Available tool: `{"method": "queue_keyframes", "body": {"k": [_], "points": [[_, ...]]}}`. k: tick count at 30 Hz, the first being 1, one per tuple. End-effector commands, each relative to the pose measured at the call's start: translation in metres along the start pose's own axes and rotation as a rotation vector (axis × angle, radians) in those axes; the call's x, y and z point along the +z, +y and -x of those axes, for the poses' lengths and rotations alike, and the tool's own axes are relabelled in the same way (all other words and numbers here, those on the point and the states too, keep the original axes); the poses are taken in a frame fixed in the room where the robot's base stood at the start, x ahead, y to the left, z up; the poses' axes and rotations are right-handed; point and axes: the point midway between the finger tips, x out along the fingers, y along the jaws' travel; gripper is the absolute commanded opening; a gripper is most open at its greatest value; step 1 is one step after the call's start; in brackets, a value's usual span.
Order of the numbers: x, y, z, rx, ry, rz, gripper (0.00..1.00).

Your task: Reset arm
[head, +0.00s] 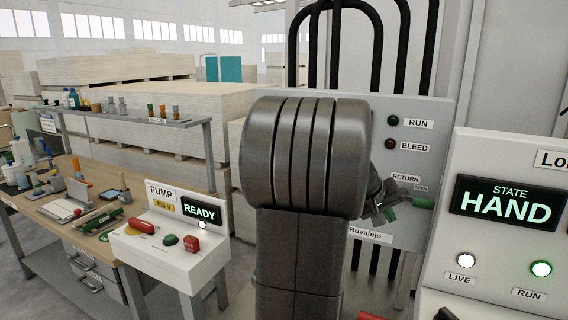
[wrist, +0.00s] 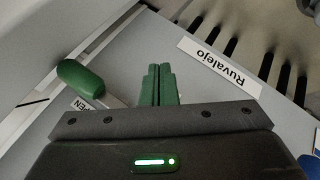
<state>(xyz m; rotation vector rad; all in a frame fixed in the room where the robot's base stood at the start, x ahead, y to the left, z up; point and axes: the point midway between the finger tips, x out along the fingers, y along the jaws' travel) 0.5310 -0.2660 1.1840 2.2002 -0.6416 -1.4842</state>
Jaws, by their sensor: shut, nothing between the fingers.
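My arm fills the middle of the head view and hides part of the grey valve panel (head: 440,150). My gripper (head: 389,213) is at that panel, just left of a green lever handle (head: 422,202) near the RETURN and OPEN labels. In the wrist view my gripper (wrist: 158,70) has its two green fingers together, with nothing between them. The green handle (wrist: 80,76) lies to the left of the fingers there, with a visible gap. The "Ruvalejo" label (wrist: 217,67) is to their right.
A white control box (head: 500,150) showing STATE HAND stands close at the right. A PUMP box (head: 165,250) reading READY stands at the lower left, beside a cluttered workbench (head: 50,210). Black pipes (head: 375,50) run behind the panel. Stacked boards (head: 150,110) fill the back left.

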Motion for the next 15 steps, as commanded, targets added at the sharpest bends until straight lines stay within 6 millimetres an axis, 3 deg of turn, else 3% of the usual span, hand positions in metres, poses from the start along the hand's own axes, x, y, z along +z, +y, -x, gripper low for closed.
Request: {"method": "queue_keyframes", "body": {"k": [15], "points": [[0.0060, -0.0005, -0.0096, 0.140, -0.036, 0.096, 0.00]]}}
